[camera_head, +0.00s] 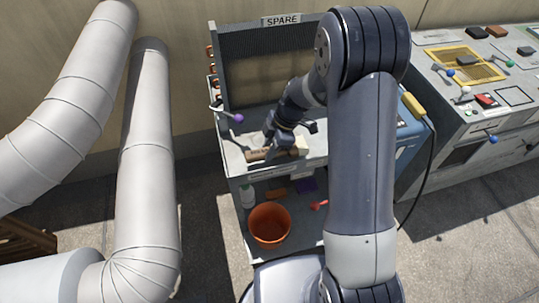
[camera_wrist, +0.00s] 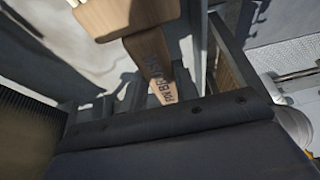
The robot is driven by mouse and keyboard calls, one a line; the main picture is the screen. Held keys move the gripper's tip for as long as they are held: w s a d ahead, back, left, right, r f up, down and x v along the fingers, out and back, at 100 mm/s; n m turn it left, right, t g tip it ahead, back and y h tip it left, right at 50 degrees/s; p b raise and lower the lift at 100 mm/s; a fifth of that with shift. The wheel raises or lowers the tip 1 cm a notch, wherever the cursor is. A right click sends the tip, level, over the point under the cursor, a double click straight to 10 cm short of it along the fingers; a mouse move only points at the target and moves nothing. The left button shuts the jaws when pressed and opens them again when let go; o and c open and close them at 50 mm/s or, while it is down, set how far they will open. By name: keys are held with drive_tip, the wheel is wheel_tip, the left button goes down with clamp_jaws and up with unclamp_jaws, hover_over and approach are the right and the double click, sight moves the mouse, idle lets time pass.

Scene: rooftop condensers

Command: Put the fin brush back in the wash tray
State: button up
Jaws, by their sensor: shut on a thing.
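The fin brush is a wooden tool with dark lettering on its handle (camera_wrist: 160,75), seen in the wrist view. A wide, pale wooden part (camera_wrist: 125,14) lies at the top of that view. My gripper (camera_head: 277,145) is shut on the brush over the cart's upper shelf in the head view. The brown end of the brush (camera_head: 258,155) sticks out to the left there. I cannot tell whether the brush touches the shelf. The upper shelf is a shallow grey tray (camera_head: 234,160); I cannot tell whether it is the wash tray. My arm hides its right part.
A finned panel marked SPARE (camera_head: 282,21) stands behind. A purple-knobbed lever (camera_head: 236,118) is at left. Large pipes (camera_head: 148,170) stand left; a grey console (camera_head: 485,85) is right.

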drive_tip(key=shift+f, duration=1.7)
drive_tip(key=shift+f+b, duration=0.2)
drive_tip(key=shift+b, duration=0.15)
drive_tip(key=o, duration=1.1)
drive_tip(key=shift+r, duration=0.1)
drive_tip(key=shift+r, duration=0.1)
drive_tip(key=shift+d+r+p, duration=0.1)
drive_tip(key=shift+r+p, duration=0.15)
drive_tip(key=shift+p, duration=0.15)
drive_tip(key=v, duration=1.1)
drive_tip(key=shift+w+d+r, duration=0.1)
drive_tip(key=shift+r, duration=0.15)
